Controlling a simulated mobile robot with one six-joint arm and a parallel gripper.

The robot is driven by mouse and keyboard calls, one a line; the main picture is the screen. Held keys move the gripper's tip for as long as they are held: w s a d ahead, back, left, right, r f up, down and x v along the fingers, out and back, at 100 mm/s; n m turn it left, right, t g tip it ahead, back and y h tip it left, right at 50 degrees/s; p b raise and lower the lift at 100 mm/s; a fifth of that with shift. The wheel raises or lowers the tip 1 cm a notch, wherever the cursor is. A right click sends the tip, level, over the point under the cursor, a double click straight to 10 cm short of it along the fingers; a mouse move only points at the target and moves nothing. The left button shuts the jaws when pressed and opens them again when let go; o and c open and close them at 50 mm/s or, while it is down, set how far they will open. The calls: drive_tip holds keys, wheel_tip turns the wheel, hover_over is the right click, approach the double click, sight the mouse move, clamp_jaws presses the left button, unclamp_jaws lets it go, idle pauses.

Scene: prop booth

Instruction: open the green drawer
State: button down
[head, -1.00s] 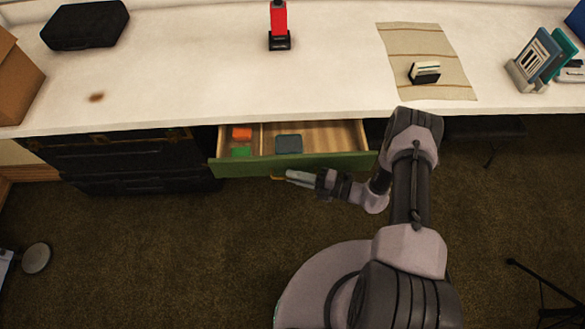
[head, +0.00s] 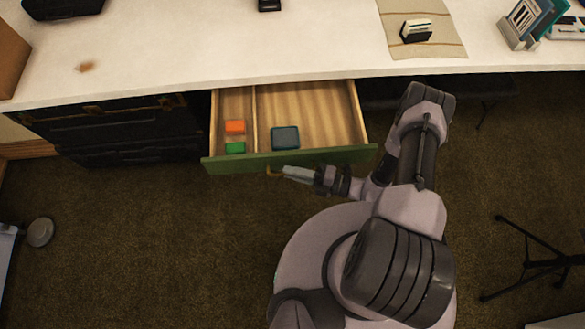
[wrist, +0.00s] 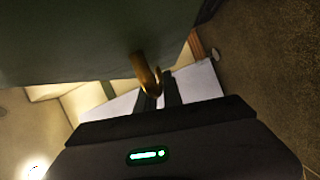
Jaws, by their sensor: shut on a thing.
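The green drawer (head: 300,160) is pulled well out from under the white counter in the head view, and its wooden inside shows. Its green front (wrist: 90,40) fills the upper left of the wrist view. A brass handle (wrist: 146,76) sticks out from the front. My gripper (head: 280,171) is at the handle, and in the wrist view its fingers are shut on it. An orange block (head: 235,127) and a green block (head: 235,148) lie in the narrow left compartment. A blue-grey box (head: 285,138) lies in the wide right compartment.
The white counter (head: 250,50) runs above the drawer. It bears a card holder (head: 416,31) on a striped mat (head: 440,48). Black cases (head: 110,130) stand left of the drawer. A black tripod stand (head: 535,262) is at the right.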

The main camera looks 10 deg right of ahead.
drive_tip(key=c, duration=1.5)
unclamp_jaws()
drive_tip(key=p+v, duration=0.2)
drive_tip(key=v, duration=1.5)
drive_tip(key=shift+s+d, duration=0.1)
drive_tip(key=shift+d, duration=0.1)
